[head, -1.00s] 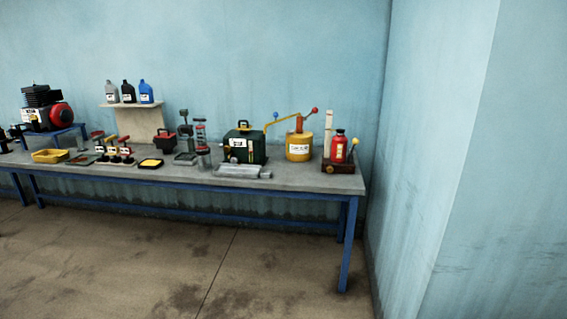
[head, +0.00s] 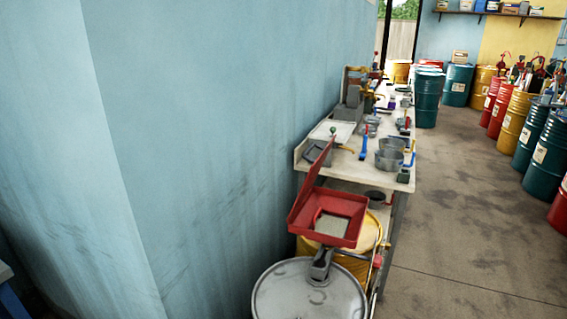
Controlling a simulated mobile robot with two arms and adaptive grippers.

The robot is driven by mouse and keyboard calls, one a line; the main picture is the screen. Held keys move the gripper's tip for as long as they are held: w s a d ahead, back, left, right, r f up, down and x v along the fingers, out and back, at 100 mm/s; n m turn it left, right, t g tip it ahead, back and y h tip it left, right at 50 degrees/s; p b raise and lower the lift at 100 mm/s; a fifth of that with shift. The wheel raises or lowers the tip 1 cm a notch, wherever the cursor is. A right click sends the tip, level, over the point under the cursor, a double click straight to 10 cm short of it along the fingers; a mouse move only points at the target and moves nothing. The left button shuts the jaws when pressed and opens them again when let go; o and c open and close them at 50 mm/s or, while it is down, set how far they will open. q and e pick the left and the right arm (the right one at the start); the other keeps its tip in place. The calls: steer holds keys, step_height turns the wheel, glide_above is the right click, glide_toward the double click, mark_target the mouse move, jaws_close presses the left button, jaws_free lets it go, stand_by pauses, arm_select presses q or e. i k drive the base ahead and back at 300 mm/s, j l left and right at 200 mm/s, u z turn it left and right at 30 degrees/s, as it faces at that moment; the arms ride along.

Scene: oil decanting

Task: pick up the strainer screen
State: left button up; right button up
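No piece in view is clearly recognisable as the strainer screen. A red square funnel (head: 350,203) with a raised red lid (head: 311,187) sits on top of a yellow drum (head: 348,265). A pale grey square panel (head: 331,225) shows in the bottom of the funnel; I cannot tell whether it is a mesh. Neither of my grippers is in view.
A bench (head: 341,170) runs along the blue wall, with grey pots (head: 389,159) and small tools on it. A large round grey lid (head: 308,293) is in front. Coloured drums (head: 511,117) line the right side. The floor (head: 455,215) between is clear.

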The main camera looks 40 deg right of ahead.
mark_target(330, 222)
steer(key=i+j+z, duration=0.1)
steer(key=i+z, duration=0.15)
steer(key=z, duration=0.15)
steer(key=i+j+z, duration=0.1)
steer(key=z, duration=0.3)
steer(key=i+j+z, duration=0.25)
steer(key=z, duration=0.2)
steer(key=i+j+z, duration=0.15)
steer(key=j+z, duration=0.25)
steer(key=i+j+z, duration=0.15)
steer(key=z, duration=0.25)
steer(key=k+l, duration=0.1)
steer(key=l, duration=0.25)
steer(key=k+l, duration=0.1)
steer(key=l, duration=0.25)
steer(key=k+l, duration=0.1)
steer(key=l, duration=0.25)
steer(key=k+l+u, duration=0.1)
steer(key=l, duration=0.2)
steer(key=i+l, duration=0.15)
steer(key=l, duration=0.45)
steer(key=i+l+u, duration=0.15)
steer(key=l, duration=1)
steer(key=i+l+u, duration=0.1)
steer(key=l, duration=0.55)
steer(key=i+j, duration=0.05)
